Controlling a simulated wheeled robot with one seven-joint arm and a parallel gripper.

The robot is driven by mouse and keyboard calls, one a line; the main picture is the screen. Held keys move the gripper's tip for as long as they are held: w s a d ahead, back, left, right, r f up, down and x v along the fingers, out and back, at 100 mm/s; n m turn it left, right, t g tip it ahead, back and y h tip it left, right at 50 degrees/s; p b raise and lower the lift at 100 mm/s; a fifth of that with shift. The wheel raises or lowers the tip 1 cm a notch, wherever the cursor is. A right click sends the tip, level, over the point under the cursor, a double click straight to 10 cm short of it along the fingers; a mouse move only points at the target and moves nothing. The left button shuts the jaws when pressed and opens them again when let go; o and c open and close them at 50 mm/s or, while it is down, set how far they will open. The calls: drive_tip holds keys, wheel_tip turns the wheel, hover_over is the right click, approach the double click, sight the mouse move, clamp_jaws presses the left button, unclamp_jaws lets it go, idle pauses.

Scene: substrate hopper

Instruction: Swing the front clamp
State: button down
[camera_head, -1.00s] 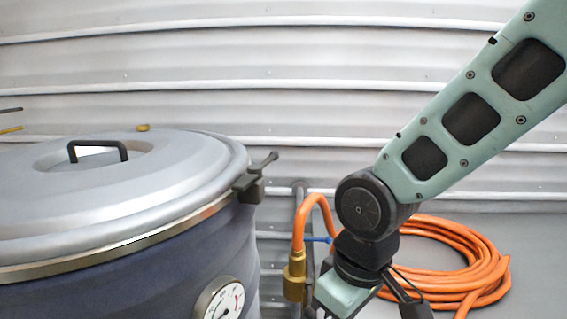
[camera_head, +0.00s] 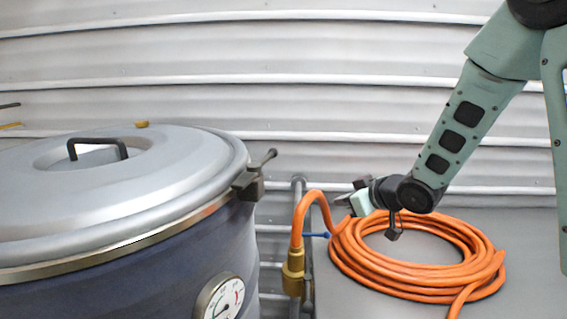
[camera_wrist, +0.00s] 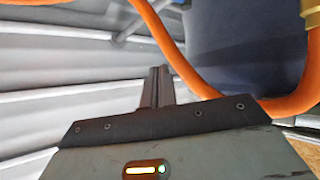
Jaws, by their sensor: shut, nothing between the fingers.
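A dark clamp (camera_head: 250,180) with a short angled lever sits on the right rim of the blue vessel (camera_head: 120,275), at the edge of its grey lid (camera_head: 175,190). It is the only clamp I can make out; whether it is the front one I cannot tell. My gripper (camera_head: 343,200) is to the right of the clamp, apart from it, beside the orange hose. In the wrist view, the fingers (camera_wrist: 157,86) are together with nothing between them. The dark blue vessel side (camera_wrist: 240,50) shows beyond them, but no clamp shows there.
An orange hose (camera_head: 297,225) with a brass fitting (camera_head: 293,272) rises between the vessel and my gripper. Its coil (camera_head: 430,282) lies on a grey surface below my arm. A dial gauge (camera_head: 222,298) is on the vessel front. A corrugated wall (camera_head: 330,110) stands behind.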

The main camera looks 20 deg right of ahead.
wheel_tip(320, 180, up, 2)
drive_tip(key=w+a+n+t+y, duration=0.1)
drive_tip(key=a+n+t+y, duration=0.1)
drive_tip(key=y, duration=0.3)
drive_tip(key=n+g+y, duration=0.1)
drive_tip(key=n+y, duration=0.3)
drive_tip(key=y, duration=0.4)
approach(271, 157)
drive_tip(key=p+x, duration=0.6)
drive_tip(key=p, duration=0.1)
drive_tip(key=shift+s, duration=0.1)
drive_tip(key=shift+w+a+f, duration=0.1)
drive_tip(key=shift+w+a, duration=0.2)
drive_tip(key=shift+a, duration=0.1)
